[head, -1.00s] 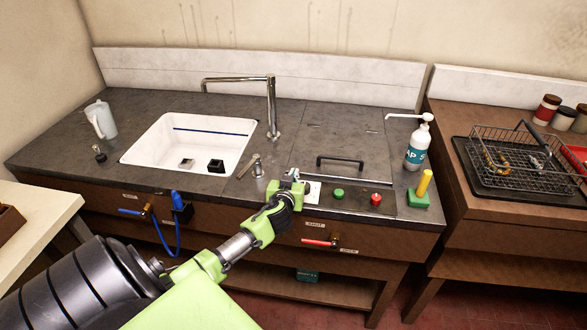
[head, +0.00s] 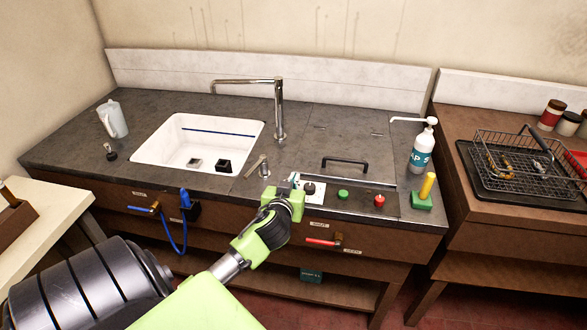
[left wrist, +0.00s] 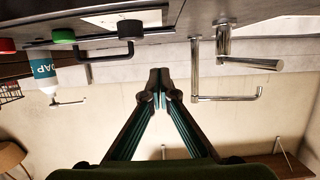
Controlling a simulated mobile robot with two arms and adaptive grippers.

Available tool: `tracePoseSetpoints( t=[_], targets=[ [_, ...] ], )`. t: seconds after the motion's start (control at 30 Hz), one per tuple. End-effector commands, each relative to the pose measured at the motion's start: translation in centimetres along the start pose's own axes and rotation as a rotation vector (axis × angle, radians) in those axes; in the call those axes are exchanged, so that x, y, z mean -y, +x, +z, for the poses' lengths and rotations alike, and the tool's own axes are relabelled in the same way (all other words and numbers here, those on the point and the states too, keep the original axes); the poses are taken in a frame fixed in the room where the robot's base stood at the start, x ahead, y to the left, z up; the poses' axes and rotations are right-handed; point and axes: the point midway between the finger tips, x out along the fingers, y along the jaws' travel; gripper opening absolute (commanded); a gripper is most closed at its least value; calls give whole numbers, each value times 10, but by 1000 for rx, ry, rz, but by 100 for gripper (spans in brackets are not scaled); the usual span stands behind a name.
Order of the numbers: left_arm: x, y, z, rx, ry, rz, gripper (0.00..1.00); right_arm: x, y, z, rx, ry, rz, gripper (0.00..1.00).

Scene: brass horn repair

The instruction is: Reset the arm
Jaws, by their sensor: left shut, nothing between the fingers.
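My left arm comes in from the lower left in the head view. My green left gripper (head: 292,181) is at the front edge of the dark counter, beside a black knob (head: 309,188) on the front control strip. In the left wrist view the two fingers (left wrist: 160,76) meet at their tips, shut, with nothing between them. That picture looks upside down, with the counter along the top. Whether the gripper touches the counter is hard to tell. My right gripper is not in view.
A small lever tap (head: 257,167) stands behind the gripper, near the white sink (head: 150,153). Green (head: 343,195) and red (head: 379,200) buttons sit to the right. A black lid handle (head: 345,161), soap bottle (head: 422,150) and tall faucet (head: 279,105) rise from the counter.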

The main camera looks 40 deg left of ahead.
Motion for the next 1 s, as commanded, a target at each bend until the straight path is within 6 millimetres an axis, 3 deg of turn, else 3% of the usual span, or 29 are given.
tracePoseSetpoints(
  t=[0.33,0.47,0.57,0.7,0.8,1.0],
  targets=[
    [0,-8,2,5,1,-1,0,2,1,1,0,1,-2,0],
    [-7,-25,26,75,34,3,0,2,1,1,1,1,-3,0],
    [-20,-60,68,210,100,22,0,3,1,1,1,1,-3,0],
    [-41,-132,133,450,231,102,0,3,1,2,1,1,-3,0],
    [-52,-177,162,578,309,174,0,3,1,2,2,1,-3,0],
    [-68,-250,195,754,426,317,0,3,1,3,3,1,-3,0]
  ],
)
